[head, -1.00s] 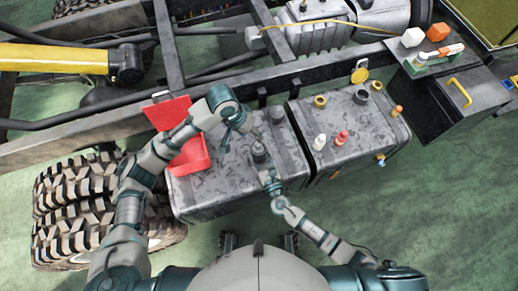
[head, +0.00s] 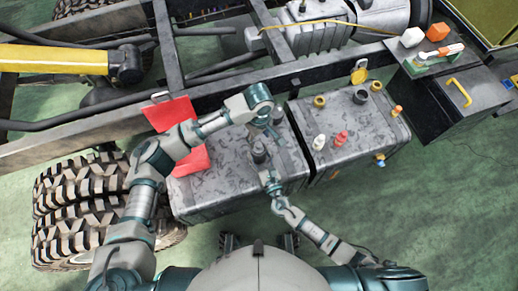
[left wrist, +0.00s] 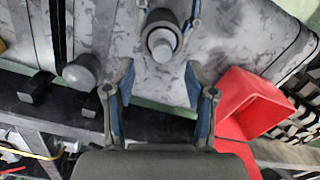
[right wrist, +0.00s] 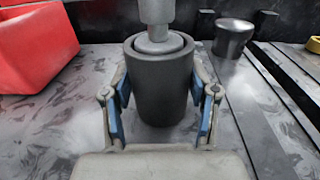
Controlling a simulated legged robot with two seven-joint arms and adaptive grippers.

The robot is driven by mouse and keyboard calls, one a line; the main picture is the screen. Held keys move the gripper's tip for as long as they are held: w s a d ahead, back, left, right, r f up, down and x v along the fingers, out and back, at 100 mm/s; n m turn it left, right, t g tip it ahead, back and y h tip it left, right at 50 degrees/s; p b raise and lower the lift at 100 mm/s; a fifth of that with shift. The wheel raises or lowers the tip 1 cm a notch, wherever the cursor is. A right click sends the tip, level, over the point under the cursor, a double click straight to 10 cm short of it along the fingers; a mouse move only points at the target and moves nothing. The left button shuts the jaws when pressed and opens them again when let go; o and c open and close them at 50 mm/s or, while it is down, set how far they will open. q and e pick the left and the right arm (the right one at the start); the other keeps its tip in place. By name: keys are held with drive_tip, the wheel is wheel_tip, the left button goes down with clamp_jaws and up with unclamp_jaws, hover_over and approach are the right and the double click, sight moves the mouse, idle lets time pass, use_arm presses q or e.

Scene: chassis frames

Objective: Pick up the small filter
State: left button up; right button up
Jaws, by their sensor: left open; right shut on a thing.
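A dark grey cylinder (right wrist: 162,95) stands upright on the metal tank, also in the head view (head: 259,153). A narrower, lighter grey piece (right wrist: 157,28) rises from its open top; it may be the small filter, but I cannot be sure. The left wrist view shows this piece (left wrist: 162,42) from above. My right gripper (right wrist: 160,118) is shut around the dark cylinder, one finger on each side. My left gripper (head: 272,132) is open and empty beyond the cylinder; in the left wrist view its fingers (left wrist: 160,105) are wide apart, below the piece.
A red open box (head: 170,113) sits left on the tank (head: 215,170), partly behind my left arm. Another dark cap (right wrist: 233,38) stands nearby. A second tank (head: 350,135) at the right carries small bottles (head: 341,138) and caps. Frame rails (head: 60,140) run behind.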

sight(259, 144)
use_arm(q)
wheel_tip(259, 144, down, 6)
drive_tip(key=shift+s, duration=0.1)
clamp_jaws()
idle(0.4)
